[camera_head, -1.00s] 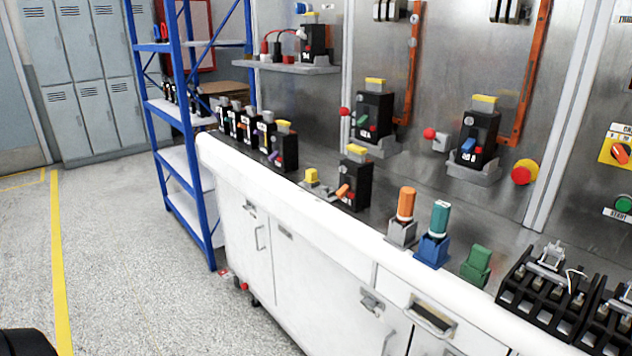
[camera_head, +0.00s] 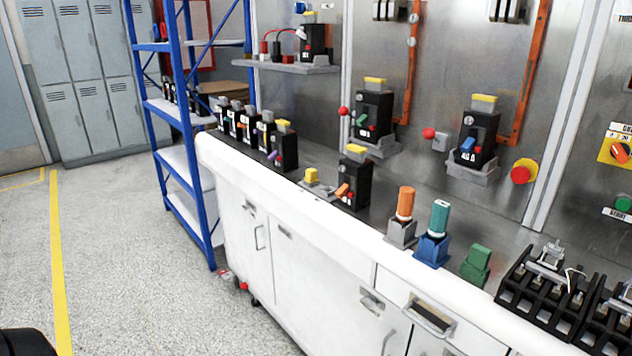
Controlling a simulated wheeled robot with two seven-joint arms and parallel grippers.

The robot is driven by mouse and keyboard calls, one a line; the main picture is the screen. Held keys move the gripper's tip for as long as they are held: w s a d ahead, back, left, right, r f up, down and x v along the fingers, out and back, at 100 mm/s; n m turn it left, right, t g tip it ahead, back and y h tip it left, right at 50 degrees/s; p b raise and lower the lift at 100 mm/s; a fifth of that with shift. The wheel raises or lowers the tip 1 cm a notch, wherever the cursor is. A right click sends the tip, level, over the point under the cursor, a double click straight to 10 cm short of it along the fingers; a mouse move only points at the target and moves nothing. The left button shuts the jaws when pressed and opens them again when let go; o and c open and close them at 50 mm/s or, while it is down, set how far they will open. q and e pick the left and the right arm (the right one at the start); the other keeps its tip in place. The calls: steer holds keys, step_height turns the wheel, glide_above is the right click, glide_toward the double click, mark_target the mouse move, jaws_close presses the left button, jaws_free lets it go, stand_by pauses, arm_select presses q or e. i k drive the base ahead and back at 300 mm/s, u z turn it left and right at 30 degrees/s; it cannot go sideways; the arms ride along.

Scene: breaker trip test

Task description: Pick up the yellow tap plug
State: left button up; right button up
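A small yellow piece (camera_head: 311,175), which looks like the yellow tap plug, sits upright on a grey base on the white bench, near its front edge. It stands just left of a black breaker (camera_head: 354,180) with an orange lever and a yellow top. Other black breakers also carry yellow tops, such as the one with a purple lever (camera_head: 285,150) and the wall-mounted one with a blue lever (camera_head: 476,135). Neither of my grippers is in view.
Orange (camera_head: 405,204) and teal (camera_head: 439,218) cylinders stand in holders on the bench (camera_head: 330,215), beside a green block (camera_head: 476,266). Black terminal blocks (camera_head: 548,292) lie at the right. A blue-framed shelf (camera_head: 178,130) stands left. The floor (camera_head: 120,240) in front is clear.

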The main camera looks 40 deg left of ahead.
mark_target(310, 174)
steer(key=u, duration=0.55)
steer(key=k, duration=0.65)
steer(key=u, duration=1.3)
steer(key=i, duration=1.85)
steer(key=z, duration=0.45)
